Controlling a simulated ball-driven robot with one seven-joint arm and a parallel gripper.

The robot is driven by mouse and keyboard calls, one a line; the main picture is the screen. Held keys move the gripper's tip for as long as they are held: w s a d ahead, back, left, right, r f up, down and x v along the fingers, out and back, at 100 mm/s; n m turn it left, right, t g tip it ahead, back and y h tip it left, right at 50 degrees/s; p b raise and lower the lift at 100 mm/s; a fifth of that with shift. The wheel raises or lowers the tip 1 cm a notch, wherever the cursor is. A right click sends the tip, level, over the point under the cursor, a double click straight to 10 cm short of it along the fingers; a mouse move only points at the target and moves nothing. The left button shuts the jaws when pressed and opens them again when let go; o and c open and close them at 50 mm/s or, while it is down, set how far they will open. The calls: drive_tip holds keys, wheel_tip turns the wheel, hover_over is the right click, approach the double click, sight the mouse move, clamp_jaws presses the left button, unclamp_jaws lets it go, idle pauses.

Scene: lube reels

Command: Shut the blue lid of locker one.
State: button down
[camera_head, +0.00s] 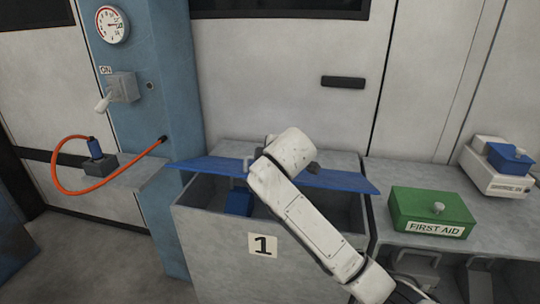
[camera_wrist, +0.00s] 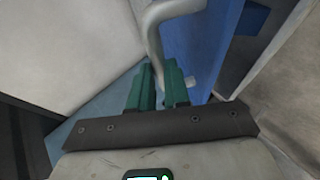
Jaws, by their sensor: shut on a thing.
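Locker one is a grey box (camera_head: 205,222) with a "1" label (camera_head: 263,245) on its front. Its blue lid (camera_head: 345,182) is partly open, tilted above the box, so the inside shows below it. The lid also shows in the wrist view (camera_wrist: 205,45). A pale bent handle (camera_wrist: 152,28) stands on the lid. My gripper (camera_wrist: 160,80), with green fingers, is shut on this handle. In the head view my arm crosses in front of the box and hides my fingers. A blue object (camera_head: 238,202) lies inside the locker.
A green first aid box (camera_head: 432,208) stands on the grey counter right of the locker. A white device (camera_head: 488,170) with a blue box (camera_head: 510,158) is farther right. An orange hose (camera_head: 62,178), a lever switch (camera_head: 120,87) and a gauge (camera_head: 112,25) are at left.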

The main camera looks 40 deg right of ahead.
drive_tip(key=s+a+f+t+b, duration=0.1)
drive_tip(key=f+b, duration=0.1)
drive_tip(key=f, duration=0.1)
drive_tip(key=a+f+h+b, duration=0.1)
drive_tip(key=f+b, duration=0.2)
drive_tip(key=s+a+f+n+t+h+b, duration=0.1)
drive_tip(key=f+b, duration=0.2)
drive_tip(key=shift+s+a+f+t, duration=0.2)
drive_tip(key=shift+s+f+t, duration=0.1)
drive_tip(key=shift+s+f, duration=0.1)
drive_tip(key=shift+s+a+f+b, duration=0.15)
drive_tip(key=shift+f+b, duration=0.35)
drive_tip(key=shift+f, duration=0.3)
drive_tip(key=shift+a+f+b, duration=0.15)
drive_tip(key=shift+f+b, duration=0.3)
drive_tip(key=shift+f, duration=0.5)
drive_tip(key=c, duration=1.2)
unclamp_jaws()
drive_tip(key=shift+o, duration=0.5)
drive_tip(key=shift+r, duration=0.15)
drive_tip(key=shift+r, duration=0.15)
drive_tip(key=p+v, duration=0.2)
drive_tip(key=v, duration=0.8)
drive_tip(key=shift+s+a, duration=0.25)
drive_tip(key=shift+s, duration=0.05)
